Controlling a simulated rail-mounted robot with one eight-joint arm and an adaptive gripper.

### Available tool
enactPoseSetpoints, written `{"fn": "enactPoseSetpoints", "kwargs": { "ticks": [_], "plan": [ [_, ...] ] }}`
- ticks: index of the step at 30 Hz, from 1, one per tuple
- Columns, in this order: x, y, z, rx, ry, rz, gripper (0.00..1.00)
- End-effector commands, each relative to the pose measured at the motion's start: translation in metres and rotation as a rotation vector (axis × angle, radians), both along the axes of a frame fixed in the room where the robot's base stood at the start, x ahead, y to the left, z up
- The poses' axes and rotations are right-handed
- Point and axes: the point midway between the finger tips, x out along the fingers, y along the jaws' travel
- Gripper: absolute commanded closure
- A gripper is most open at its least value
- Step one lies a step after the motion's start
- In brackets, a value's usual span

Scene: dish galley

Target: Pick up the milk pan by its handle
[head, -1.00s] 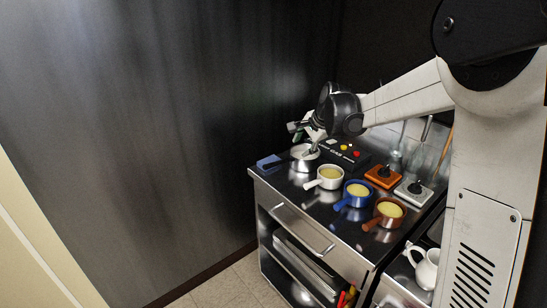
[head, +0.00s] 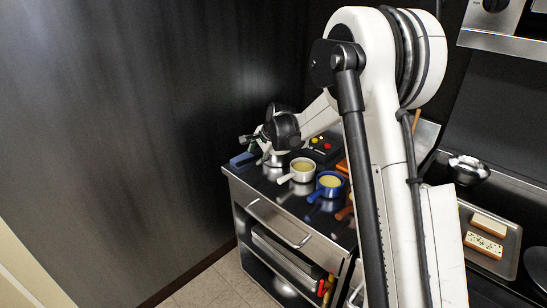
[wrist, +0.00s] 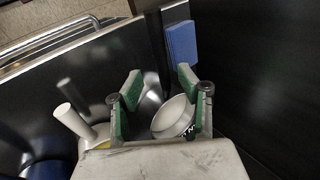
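The milk pan, pale inside with a steel-looking rim (wrist: 172,118), stands on the dark counter in the wrist view. Its bowl shows between my gripper's fingers, closer to the right one. In the head view my gripper (head: 257,142) is over the left end of the counter. It and my wrist hide most of the milk pan there.
A white pan (head: 301,174) and a blue pan (head: 328,189), both with yellow contents, stand to the right. A blue block (head: 241,160) lies at the counter's left end; it also shows in the wrist view (wrist: 181,42). A dark wall stands close behind.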

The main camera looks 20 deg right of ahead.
Motion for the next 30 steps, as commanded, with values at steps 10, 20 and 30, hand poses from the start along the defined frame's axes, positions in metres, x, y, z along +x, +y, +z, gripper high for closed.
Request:
{"fn": "enactPoseSetpoints", "kwargs": {
  "ticks": [10, 20, 30],
  "plan": [
    [0.019, 0.007, -0.024, -0.001, 0.000, 0.002, 0.63],
    [0.029, 0.011, -0.042, -0.001, 0.000, 0.001, 0.63],
    [0.029, 0.011, -0.042, -0.001, 0.000, 0.001, 0.85]
  ]
}}
